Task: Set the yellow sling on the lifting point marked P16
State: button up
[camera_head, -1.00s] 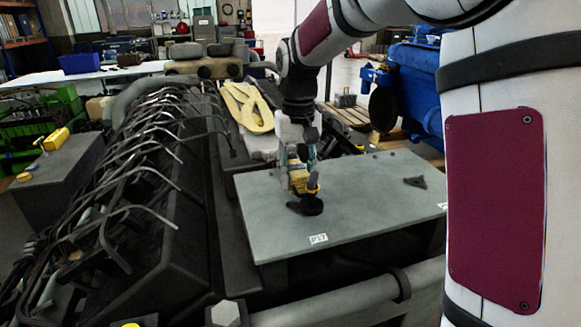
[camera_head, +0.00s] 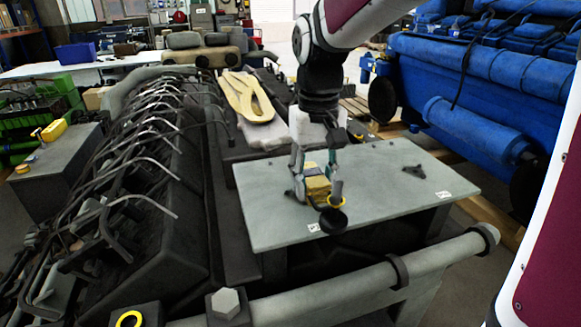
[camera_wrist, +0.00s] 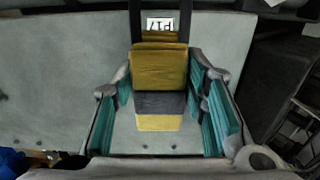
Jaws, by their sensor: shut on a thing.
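My gripper (camera_head: 318,180) is shut on the yellow sling (camera_head: 317,187), a yellow block-like piece with a dark grey band. In the wrist view the sling (camera_wrist: 160,70) sits between the teal finger pads. A yellow ring and a dark round disc (camera_head: 333,220) show just below and right of it, over the plate's near edge; whether the disc touches the plate I cannot tell. The grey plate (camera_head: 270,200) carries a label P17 (camera_head: 313,227), which is also in the wrist view (camera_wrist: 160,24). Another label (camera_head: 443,195) at the right is too small to read. A black three-armed fitting (camera_head: 413,171) lies near it.
A dark engine with bent pipes (camera_head: 150,160) stands left of the plate. A grey pipe (camera_head: 370,280) runs in front. A yellow looped strap (camera_head: 250,97) lies behind, and a blue engine (camera_head: 470,80) stands right. The plate's right half is mostly clear.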

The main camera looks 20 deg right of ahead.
aim_at(314, 177)
jog(key=shift+r, duration=0.5)
jog(key=shift+r+p, duration=0.15)
jog(key=shift+p, duration=0.15)
jog(key=shift+r+p, duration=0.85)
jog(key=shift+r, duration=0.45)
jog(key=shift+w, duration=0.1)
